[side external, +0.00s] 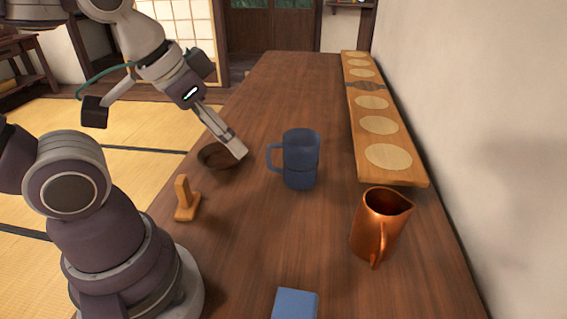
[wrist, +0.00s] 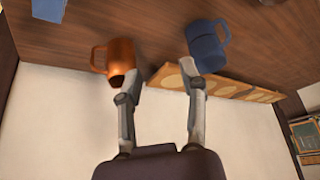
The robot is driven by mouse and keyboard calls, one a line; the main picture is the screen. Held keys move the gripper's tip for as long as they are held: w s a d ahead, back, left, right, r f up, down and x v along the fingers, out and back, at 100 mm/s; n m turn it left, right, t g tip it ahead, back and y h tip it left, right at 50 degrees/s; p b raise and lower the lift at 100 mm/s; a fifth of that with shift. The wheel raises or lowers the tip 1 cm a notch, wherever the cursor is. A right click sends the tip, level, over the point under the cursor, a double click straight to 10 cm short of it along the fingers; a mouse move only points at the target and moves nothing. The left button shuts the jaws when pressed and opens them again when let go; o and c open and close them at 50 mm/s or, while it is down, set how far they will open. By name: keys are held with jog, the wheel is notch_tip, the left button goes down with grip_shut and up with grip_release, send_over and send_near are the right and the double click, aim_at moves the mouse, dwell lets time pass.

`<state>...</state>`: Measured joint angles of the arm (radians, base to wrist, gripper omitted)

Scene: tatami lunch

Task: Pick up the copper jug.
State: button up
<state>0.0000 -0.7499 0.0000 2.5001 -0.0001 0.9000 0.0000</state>
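The copper jug (side external: 377,232) stands upright on the table at the right front in the side view, its handle facing the camera. It also shows in the wrist view (wrist: 119,57), left of centre, close to the left finger's tip in the picture. My gripper (side external: 234,146) is over the left side of the table near the dark bowl, well apart from the jug. In the wrist view my gripper (wrist: 165,75) has its two fingers spread with nothing between them.
A blue mug (side external: 301,160) stands between my gripper and the jug. A dark bowl (side external: 211,160) and a small wooden stand (side external: 186,207) are at the left. A blue block (side external: 296,304) is at the front. A wooden board (side external: 412,169) with round pale inlays runs along the wall.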

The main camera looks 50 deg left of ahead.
jog(key=c, duration=0.3)
